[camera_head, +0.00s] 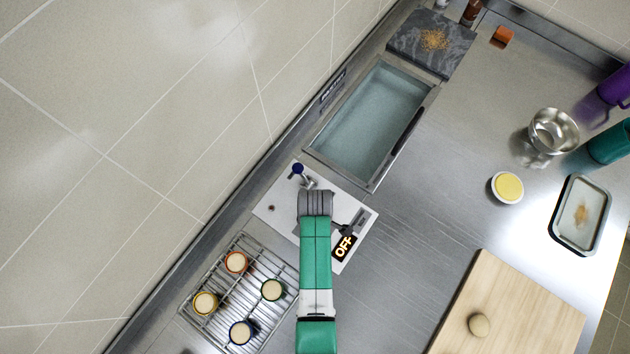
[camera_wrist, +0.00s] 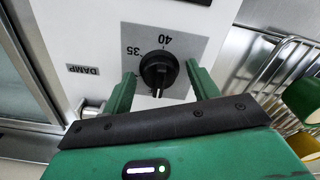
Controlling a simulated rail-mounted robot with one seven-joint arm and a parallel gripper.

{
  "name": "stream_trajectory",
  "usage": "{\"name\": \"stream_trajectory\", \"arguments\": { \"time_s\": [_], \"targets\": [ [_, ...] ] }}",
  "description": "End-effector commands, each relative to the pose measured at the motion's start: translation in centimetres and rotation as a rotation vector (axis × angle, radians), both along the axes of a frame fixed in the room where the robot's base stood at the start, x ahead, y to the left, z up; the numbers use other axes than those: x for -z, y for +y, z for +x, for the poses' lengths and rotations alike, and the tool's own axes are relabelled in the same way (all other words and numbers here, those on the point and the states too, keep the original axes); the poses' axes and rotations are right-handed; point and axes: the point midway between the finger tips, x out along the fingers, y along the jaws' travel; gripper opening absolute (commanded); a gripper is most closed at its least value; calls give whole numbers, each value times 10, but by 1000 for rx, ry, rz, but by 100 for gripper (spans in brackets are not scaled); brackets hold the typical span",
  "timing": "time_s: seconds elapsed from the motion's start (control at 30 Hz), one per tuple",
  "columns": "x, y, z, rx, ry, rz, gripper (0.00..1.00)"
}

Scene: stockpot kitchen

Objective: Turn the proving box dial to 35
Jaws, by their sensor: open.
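The proving box is a glass-topped bin (camera_head: 370,120) with a white control panel (camera_head: 270,208) beside it. A lit display (camera_head: 344,247) on the panel reads OFF. In the wrist view the black dial (camera_wrist: 158,70) sits on the white panel, with 35 printed to its left and 40 above it. My gripper (camera_wrist: 160,76) is open, with one green finger on each side of the dial and visible gaps between fingers and dial. In the head view my gripper (camera_head: 315,200) hides the dial.
A wire rack (camera_head: 243,290) with several small filled cups stands close to the panel. A blue-tipped lever (camera_head: 297,169) rises from the panel; a DAMP label (camera_wrist: 83,70) shows in the wrist view. A wooden board (camera_head: 510,315), metal bowl (camera_head: 554,130) and tray (camera_head: 580,215) lie to the right.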

Motion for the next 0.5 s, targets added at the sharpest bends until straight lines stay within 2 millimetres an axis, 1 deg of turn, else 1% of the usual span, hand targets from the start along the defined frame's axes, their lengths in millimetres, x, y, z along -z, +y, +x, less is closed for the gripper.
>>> {"name": "stream_trajectory", "arguments": {
  "time_s": [0.1,0.13,0.33,0.37,0.5],
  "targets": [
    [0,0,0,0,0,0,59],
    [0,0,0,0,0,0,56],
    [-1,0,0,0,0,0,16],
    [-1,0,0,0,0,0,15],
    [-1,0,0,5,0,0,15]
  ]
}}
